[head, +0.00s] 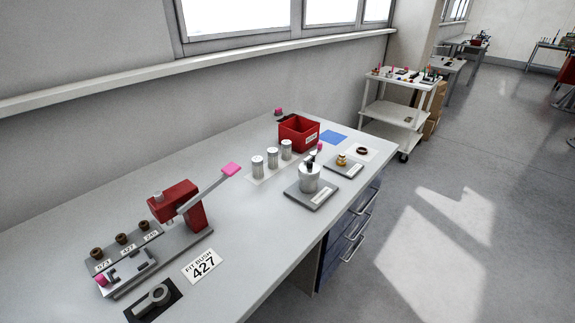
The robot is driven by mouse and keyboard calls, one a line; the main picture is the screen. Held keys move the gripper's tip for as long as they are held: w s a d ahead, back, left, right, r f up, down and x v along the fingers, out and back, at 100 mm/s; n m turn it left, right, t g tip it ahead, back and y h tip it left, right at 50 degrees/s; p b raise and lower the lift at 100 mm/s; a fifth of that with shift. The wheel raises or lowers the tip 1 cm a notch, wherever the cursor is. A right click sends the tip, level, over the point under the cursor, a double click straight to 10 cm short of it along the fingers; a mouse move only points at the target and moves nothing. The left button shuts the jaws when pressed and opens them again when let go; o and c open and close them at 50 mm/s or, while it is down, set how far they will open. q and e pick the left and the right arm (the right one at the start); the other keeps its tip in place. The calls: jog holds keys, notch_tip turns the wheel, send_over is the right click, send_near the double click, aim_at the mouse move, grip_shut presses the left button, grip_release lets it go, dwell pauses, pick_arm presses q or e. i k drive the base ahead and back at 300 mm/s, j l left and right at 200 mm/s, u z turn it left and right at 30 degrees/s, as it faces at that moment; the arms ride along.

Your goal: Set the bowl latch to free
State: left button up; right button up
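What looks like the bowl is a metal cylinder (308,182) standing upright on a dark grey base plate (325,190) with a small white label, near the bench's right edge. A dark piece (311,163) sits on its top. A small pink knob (320,146) shows just above and behind it; I cannot tell whether the two are joined. The latch position and any label wording are too small to read. Neither of my grippers is in view.
A red press (176,200) with a pink-ended lever stands at the left, behind a "FIT BUSH 427" card (202,265). Several metal canisters (272,158), a red bin (299,133) and a small brass part (341,160) surround the bowl. Floor right of the bench is clear.

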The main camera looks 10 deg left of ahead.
aim_at(313, 155)
jog(key=i+l+u, duration=0.45)
jog(key=l+u, duration=0.15)
jog(key=i+l+u, duration=0.15)
jog(key=l+u, duration=0.15)
jog(key=l, duration=0.2)
